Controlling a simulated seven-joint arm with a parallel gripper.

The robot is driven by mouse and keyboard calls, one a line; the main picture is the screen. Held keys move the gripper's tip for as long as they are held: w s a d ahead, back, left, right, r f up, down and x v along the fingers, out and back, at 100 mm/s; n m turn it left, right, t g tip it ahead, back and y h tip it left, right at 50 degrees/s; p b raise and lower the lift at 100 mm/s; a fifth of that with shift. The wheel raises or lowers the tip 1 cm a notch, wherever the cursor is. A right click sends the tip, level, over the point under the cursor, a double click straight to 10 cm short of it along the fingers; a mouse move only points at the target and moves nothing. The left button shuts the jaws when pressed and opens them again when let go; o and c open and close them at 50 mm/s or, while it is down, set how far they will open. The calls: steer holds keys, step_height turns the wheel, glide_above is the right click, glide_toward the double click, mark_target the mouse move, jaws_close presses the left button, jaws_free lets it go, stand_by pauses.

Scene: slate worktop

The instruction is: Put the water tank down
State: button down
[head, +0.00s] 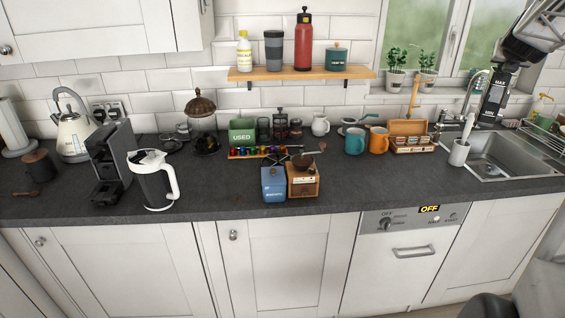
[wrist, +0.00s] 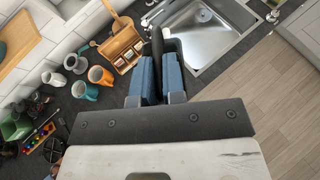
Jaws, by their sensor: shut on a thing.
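The water tank (head: 495,92) is a dark, narrow container with a MAX label, upright near the tap at the sink's back left in the head view. My gripper (head: 510,64) is shut on its upper part. In the wrist view, my gripper's blue finger pads (wrist: 158,80) close around a dark part of the tank (wrist: 157,45), beside the sink's edge. I cannot tell whether its base touches anything. A black coffee machine (head: 108,160) stands at the left of the worktop.
The sink (head: 492,155) lies below the tank, with a tap (head: 472,92) close by. A white brush pot (head: 459,152), wooden box (head: 410,135), and orange (head: 378,139) and teal mugs (head: 354,140) stand left of it. Bare worktop (head: 400,177) shows in front of the mugs.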

steer(key=w+a+f+n+y, duration=0.4)
steer(key=w+a, duration=0.5)
steer(key=a, duration=0.8)
steer(key=w+a+f+n+y, duration=0.45)
steer(key=w+a, duration=0.45)
steer(key=a, duration=0.9)
steer(key=w+a+f+n+y, duration=0.45)
steer(key=w+a, duration=0.45)
steer(key=a, duration=0.8)
steer(key=s+a+f+n+g+y, duration=0.1)
steer(key=s+a+n+g+y, duration=0.1)
steer(key=a, duration=1.6)
steer(key=s+a+f+n+g+y, duration=0.1)
steer(key=s+a+n+g, duration=0.3)
steer(key=a, duration=1.5)
steer(key=s+a+f+n+g+y, duration=0.1)
steer(key=s+a+n+g+y, duration=0.2)
steer(key=a, duration=1.6)
steer(key=n+g, duration=0.1)
steer(key=n, duration=0.1)
steer(key=shift+n+y, duration=0.3)
steer(key=shift+n, duration=0.1)
steer(key=shift+f, duration=0.15)
step_height(320, 180, down, 6)
